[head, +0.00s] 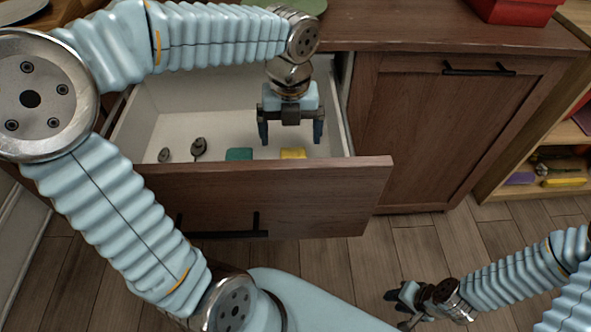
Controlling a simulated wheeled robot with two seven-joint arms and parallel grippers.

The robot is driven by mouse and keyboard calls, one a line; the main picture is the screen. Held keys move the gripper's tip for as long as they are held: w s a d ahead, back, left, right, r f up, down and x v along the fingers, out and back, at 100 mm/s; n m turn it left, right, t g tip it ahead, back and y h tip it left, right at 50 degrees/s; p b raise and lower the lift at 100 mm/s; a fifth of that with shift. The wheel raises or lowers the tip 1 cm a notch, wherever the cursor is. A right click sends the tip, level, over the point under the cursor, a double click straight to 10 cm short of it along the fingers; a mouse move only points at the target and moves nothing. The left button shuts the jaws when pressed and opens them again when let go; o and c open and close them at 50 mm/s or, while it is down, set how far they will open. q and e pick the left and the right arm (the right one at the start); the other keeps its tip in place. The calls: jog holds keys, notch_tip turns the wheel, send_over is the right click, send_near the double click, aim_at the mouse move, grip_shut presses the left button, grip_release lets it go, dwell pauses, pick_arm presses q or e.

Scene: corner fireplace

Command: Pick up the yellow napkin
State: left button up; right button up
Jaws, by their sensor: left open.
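The yellow napkin (293,153) lies in the open drawer (377,170), near its front panel, which hides part of it. My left gripper (291,134) points down inside the drawer, above the napkin. Its two fingers are apart with nothing visible between them, and I see the napkin below and between them. I cannot tell the exact height of the fingertips over it. My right gripper (400,305) is low at the lower right, over the floor, far from the drawer; its jaws are too small and dark to read.
A green napkin (239,154) and two spoons (198,148) lie left of the yellow napkin. The drawer's walls stand around them. A closed cabinet door (450,130) is to the right. A red box (513,10) stands on the countertop. Shelves (560,160) stand at the far right.

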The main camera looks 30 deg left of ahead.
aim_at(293, 155)
pick_arm(q)
jog(key=f, duration=0.4)
jog(key=f+b, duration=0.1)
jog(key=f, duration=0.1)
jog(key=shift+d+f, duration=0.2)
jog(key=shift+d, duration=0.05)
jog(key=c, duration=1.1)
